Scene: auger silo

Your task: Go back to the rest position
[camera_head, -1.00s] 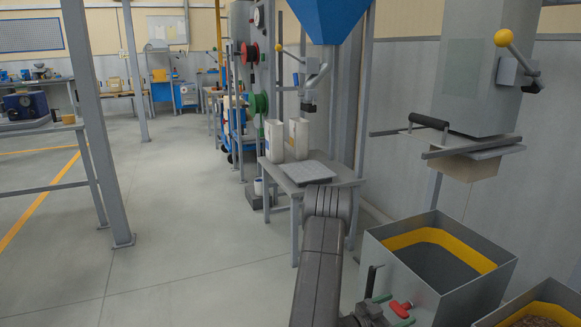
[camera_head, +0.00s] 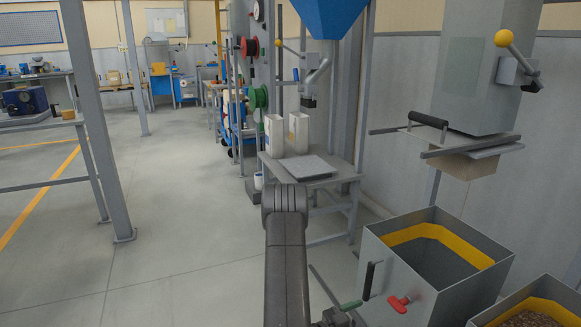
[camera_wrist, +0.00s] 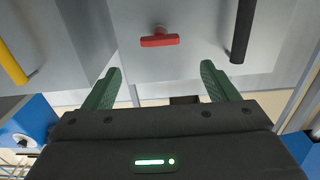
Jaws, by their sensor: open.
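My gripper (camera_head: 347,307) is low in the head view, partly cut off by the bottom edge. In the wrist view its two green fingers (camera_wrist: 160,86) are spread apart with nothing between them. A grey bin (camera_head: 440,262) with a yellow inner band stands to the right of it. The bin's front carries a black upright handle (camera_head: 369,280) and a red knob (camera_head: 399,303). The red knob (camera_wrist: 160,40) and black handle (camera_wrist: 243,30) also show in the wrist view, beyond the fingertips and apart from them.
A second bin (camera_head: 545,290) with brown material stands at lower right. Above, a silo spout (camera_head: 470,85) has a yellow-ball lever (camera_head: 503,38) and a slide plate. A small table (camera_head: 290,170) holds white containers. The floor at left is open, beyond a grey post (camera_head: 95,130).

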